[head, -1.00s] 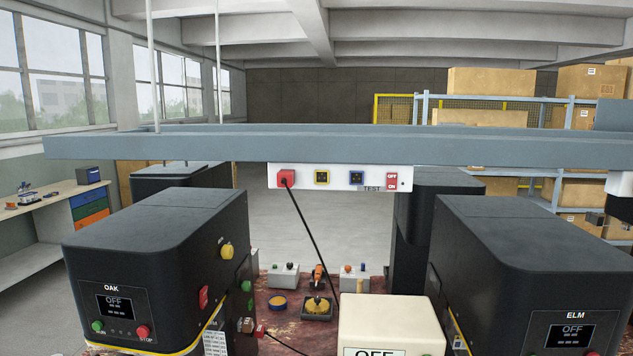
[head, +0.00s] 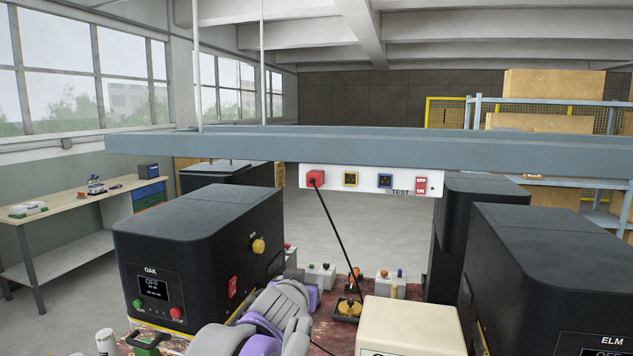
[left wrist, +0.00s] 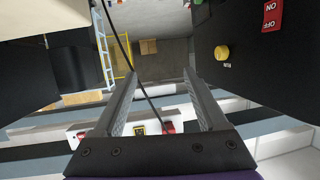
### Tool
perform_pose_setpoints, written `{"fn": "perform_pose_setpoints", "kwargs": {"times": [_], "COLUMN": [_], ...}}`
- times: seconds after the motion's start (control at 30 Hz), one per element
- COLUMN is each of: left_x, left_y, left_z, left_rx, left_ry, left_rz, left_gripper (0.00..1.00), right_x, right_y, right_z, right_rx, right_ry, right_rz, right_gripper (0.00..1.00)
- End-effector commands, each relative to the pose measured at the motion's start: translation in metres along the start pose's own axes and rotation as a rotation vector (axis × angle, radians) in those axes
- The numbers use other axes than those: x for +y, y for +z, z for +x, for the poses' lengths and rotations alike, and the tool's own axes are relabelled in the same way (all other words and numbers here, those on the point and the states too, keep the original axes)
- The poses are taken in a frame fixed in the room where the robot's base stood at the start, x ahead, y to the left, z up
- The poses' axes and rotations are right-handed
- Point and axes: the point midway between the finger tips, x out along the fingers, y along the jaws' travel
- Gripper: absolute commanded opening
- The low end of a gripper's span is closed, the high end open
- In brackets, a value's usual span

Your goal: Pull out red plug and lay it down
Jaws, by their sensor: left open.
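The red plug (head: 315,179) sits in the left end of the white socket strip (head: 334,181) under the grey beam, and a black cable (head: 340,240) hangs from it down to the right. My left arm comes in low in the head view, in front of and below the strip. In the left wrist view my left gripper (left wrist: 160,75) is open and empty, its two fingers apart. In that upside-down view the red plug (left wrist: 168,127) shows between the finger bases, in the background, apart from the fingers. My right gripper is not in view.
The black OAK machine (head: 200,240) stands left and the ELM machine (head: 550,260) right. A cream box (head: 415,325) stands low between them.

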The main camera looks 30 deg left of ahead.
Motion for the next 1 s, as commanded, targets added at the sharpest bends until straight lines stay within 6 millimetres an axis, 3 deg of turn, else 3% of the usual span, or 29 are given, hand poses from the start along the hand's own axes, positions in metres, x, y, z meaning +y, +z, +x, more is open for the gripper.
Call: {"fn": "perform_pose_setpoints", "kwargs": {"times": [0.03, 0.2, 0.4, 0.6, 1.0], "left_x": [-0.005, -0.014, -0.018, -0.017, -0.016], "left_y": [-0.025, -0.102, -0.164, -0.186, -0.187], "left_z": [0.005, 0.016, 0.019, 0.018, 0.021], "left_rx": [0.042, 0.181, 0.288, 0.324, 0.325], "left_ry": [0.000, 0.036, 0.105, 0.144, 0.146], "left_rz": [-0.005, -0.014, -0.014, -0.013, -0.013], "left_gripper": [0.75, 0.75, 0.75, 0.75, 0.75], "right_x": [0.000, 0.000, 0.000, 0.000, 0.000], "right_y": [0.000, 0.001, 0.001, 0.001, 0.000], "right_z": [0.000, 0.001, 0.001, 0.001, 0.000], "right_rx": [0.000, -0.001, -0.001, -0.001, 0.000], "right_ry": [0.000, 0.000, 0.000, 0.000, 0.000], "right_rz": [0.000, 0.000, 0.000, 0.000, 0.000], "right_gripper": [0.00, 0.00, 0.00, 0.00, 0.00]}}
